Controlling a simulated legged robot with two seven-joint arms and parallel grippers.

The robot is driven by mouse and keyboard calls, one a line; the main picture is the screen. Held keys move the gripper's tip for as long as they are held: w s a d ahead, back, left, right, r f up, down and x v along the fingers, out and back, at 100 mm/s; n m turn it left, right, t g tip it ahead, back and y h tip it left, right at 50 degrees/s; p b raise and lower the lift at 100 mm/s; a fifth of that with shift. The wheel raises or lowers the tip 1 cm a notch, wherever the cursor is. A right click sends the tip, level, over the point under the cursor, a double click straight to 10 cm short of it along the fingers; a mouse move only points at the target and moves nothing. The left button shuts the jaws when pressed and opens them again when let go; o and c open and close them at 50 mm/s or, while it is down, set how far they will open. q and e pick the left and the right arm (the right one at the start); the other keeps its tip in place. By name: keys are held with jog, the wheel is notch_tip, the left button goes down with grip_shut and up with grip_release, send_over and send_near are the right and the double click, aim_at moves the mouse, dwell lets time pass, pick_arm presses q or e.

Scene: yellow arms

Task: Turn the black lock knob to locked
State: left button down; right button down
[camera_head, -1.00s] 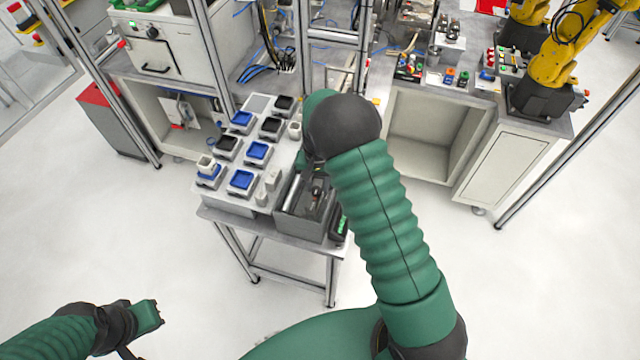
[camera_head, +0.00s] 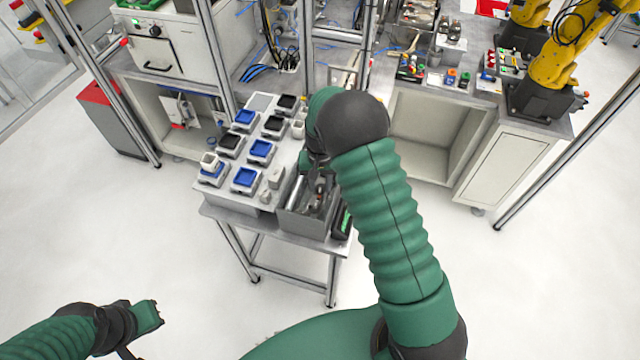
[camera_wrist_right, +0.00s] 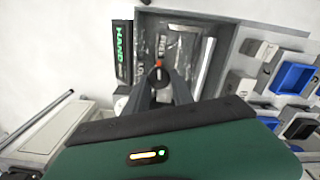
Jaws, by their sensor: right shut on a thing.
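The black lock knob (camera_wrist_right: 158,74) sits in a grey open-topped box, with a small orange-red mark beside it. The grey box (camera_wrist_right: 213,72) carries white lettering around the knob, too blurred to read fully. My right gripper (camera_wrist_right: 160,80) is shut on the knob, its two dark fingers converging on it from below in the wrist view. In the head view the right gripper (camera_head: 318,188) reaches down into the box, and my forearm partly hides it. My left gripper (camera_head: 152,316) is low at the left, away from the table; its finger gap is unclear.
The table (camera_head: 225,212) also carries several blue and black trays (camera_head: 245,178) left of the box. A black display with green letters (camera_wrist_right: 123,50) stands beside the box. A long metal handle (camera_wrist_right: 206,65) lies inside the box. Metal frame posts rise behind.

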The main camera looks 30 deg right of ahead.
jog(key=shift+s+f+n, duration=0.1)
jog(key=shift+f+n, duration=0.1)
jog(key=shift+n, duration=0.6)
jog(key=n+b, duration=0.1)
jog(key=n, duration=0.2)
jog(key=shift+a+r+n, duration=0.1)
jog(key=shift+a+n, duration=0.05)
jog(key=shift+n, duration=0.25)
jog(key=n, duration=0.2)
jog(key=shift+n+b, duration=0.3)
jog(key=shift+b, duration=0.1)
jog(key=n, duration=0.3)
jog(key=shift+r, duration=0.15)
jog(key=shift+r, duration=0.1)
jog(key=c, duration=1.3)
grip_release()
jog(key=shift+o, duration=1)
